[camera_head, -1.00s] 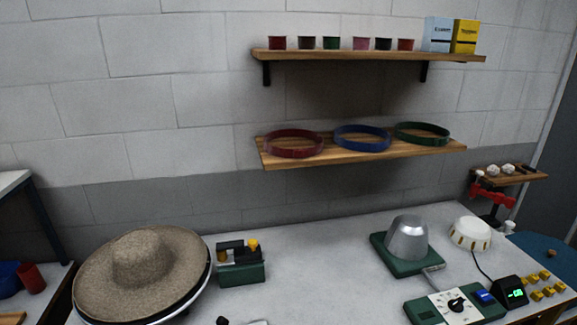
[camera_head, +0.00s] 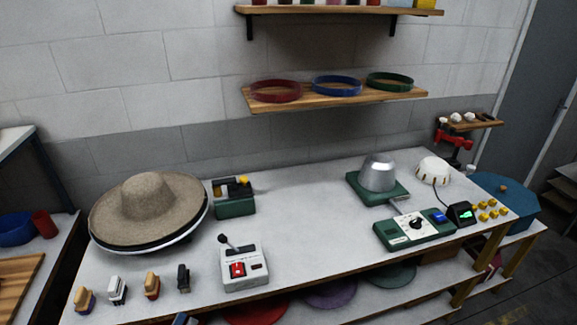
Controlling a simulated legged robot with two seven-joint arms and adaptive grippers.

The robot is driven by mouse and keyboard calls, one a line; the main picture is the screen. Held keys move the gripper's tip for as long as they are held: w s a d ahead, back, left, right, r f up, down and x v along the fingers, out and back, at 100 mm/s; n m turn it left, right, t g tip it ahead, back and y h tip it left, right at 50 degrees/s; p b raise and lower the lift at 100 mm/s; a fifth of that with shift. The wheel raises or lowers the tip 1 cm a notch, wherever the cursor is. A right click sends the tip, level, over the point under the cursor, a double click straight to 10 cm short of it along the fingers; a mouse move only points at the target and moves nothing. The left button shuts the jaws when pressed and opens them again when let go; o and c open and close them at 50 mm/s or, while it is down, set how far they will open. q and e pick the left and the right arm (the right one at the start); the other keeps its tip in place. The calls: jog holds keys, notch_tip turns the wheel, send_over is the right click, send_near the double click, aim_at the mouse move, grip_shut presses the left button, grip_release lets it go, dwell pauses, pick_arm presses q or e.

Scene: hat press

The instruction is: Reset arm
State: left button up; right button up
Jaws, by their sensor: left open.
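Only a small dark and bluish tip at the bottom edge seems to be my left gripper (camera_head: 181,319). It is low in front of the table's front edge, apart from the things on top, and most of it is cut off. I see nothing held in it. My right gripper is not in view. A tan wide-brimmed hat (camera_head: 148,196) rests on a round white and black stand at the table's left. A silver dome (camera_head: 379,173) sits on a green base at the right.
The white table (camera_head: 300,205) holds a green-based device (camera_head: 233,197), a lever box (camera_head: 243,268), several brushes (camera_head: 117,290) and a green control panel (camera_head: 415,228). Coloured bands (camera_head: 337,86) lie on a wall shelf. Coloured discs (camera_head: 330,294) lie below the tabletop. The table's middle is clear.

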pick_arm(q)
jog(key=w+a+f+n+g+y+p, duration=0.1)
jog(key=a+f+n+y, duration=0.1)
jog(key=f+n+y, duration=0.35)
jog(key=w+a+f+n+g+y, duration=0.1)
jog(key=a+f+n+g+y, duration=0.15)
jog(key=f+n, duration=0.65)
jog(key=s+d+f+n+g+y+p, duration=0.1)
jog(key=s+f+n+g, duration=0.25)
jog(key=f, duration=0.45)
jog(key=s+d+f+n+g+y, duration=0.1)
jog(key=s+f+n+g, duration=0.1)
jog(key=f+n, duration=0.4)
jog(key=s+d+f+n+g+h, duration=0.1)
jog(key=s+d+f+n+g, duration=0.3)
jog(key=s+f, duration=0.5)
jog(key=s+d+f+n+g+h+p, duration=0.1)
jog(key=s+d+f+n+g, duration=0.2)
jog(key=s+f+g, duration=0.3)
jog(key=s+d+f, duration=0.1)
jog(key=s+f, duration=0.3)
jog(key=s, duration=0.4)
jog(key=shift+s+f+n+p, duration=0.2)
jog(key=shift+s+n+p, duration=0.1)
jog(key=shift+n, duration=0.1)
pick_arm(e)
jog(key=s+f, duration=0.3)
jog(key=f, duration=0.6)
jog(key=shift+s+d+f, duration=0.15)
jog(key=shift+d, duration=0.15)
